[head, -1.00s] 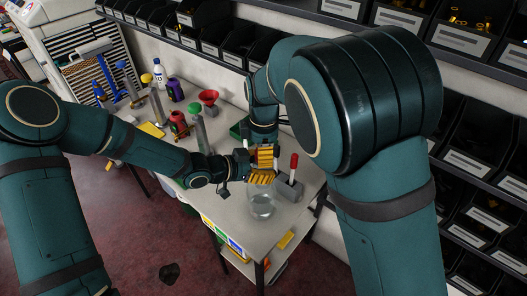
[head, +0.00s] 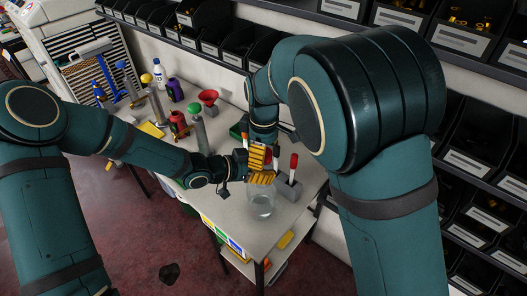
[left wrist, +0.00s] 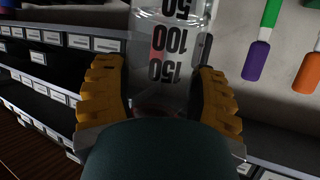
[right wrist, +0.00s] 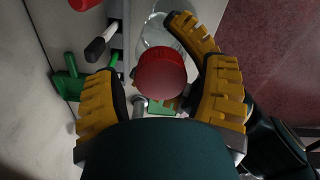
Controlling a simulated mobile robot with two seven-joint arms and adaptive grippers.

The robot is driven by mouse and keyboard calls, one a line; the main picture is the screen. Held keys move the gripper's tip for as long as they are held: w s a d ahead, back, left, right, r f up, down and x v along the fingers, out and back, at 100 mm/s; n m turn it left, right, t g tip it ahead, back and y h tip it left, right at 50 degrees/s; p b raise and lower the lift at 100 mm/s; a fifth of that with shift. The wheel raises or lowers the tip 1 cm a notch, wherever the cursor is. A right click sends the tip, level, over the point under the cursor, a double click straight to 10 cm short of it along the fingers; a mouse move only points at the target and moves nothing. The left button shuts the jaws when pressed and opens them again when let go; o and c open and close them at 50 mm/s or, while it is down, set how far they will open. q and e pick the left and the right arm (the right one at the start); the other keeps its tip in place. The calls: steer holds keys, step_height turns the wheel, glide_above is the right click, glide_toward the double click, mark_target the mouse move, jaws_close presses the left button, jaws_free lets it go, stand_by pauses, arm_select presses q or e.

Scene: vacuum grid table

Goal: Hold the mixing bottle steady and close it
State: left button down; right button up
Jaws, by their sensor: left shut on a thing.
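The clear mixing bottle, marked 50, 100 and 150, stands between the fingers of my left gripper (left wrist: 160,105) in the left wrist view (left wrist: 168,40). That gripper is shut on it. In the head view the bottle's clear body (head: 262,204) shows below both grippers at the table's front. A round red cap (right wrist: 162,75) is between the yellow fingers of my right gripper (right wrist: 163,100), with a gap visible on its left side. This gripper looks open around it. The bottle also shows beyond the cap (right wrist: 156,25). Whether the cap touches the bottle's neck cannot be told.
A grey block (head: 287,190) with a red-and-white stick stands just right of the bottle. A red funnel (head: 208,97), a dark red container (head: 178,119) and a purple container (head: 175,90) stand further left. Bin shelves line the back wall. The table's front edge is close.

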steer(key=shift+r, duration=2.25)
steer(key=shift+o, duration=0.6)
step_height(320, 180, up, 3)
steer(key=n, duration=0.5)
steer(key=shift+r, duration=0.2)
steer(key=shift+f, duration=4)
steer(key=c, duration=1.3)
steer(key=shift+c, duration=0.2)
